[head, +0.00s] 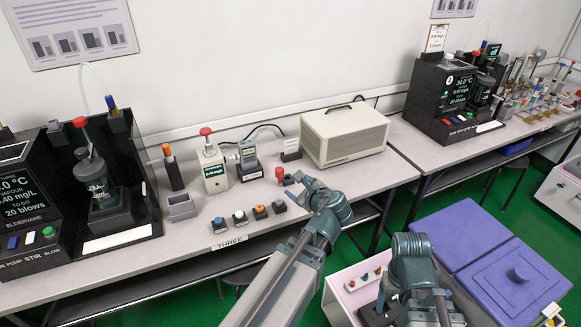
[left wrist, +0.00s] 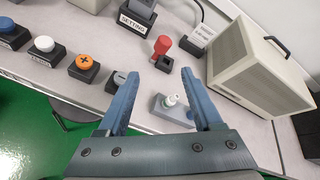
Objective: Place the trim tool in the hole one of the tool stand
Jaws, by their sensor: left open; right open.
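A grey block with a white-green fitting (left wrist: 172,103) sits nearer, between my left fingers in the picture. I cannot tell which thing is the tool stand; no hole number is readable. My left gripper (head: 294,188) is open and empty above the table front; its fingers (left wrist: 160,78) point toward the red tool. My right gripper (head: 428,300) is low at the right, fingertips unclear.
Several push-button blocks (head: 240,217) line the front edge. A beige box (head: 343,135) stands behind and right of the red tool. A purple-lidded bin (head: 515,280) is at right.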

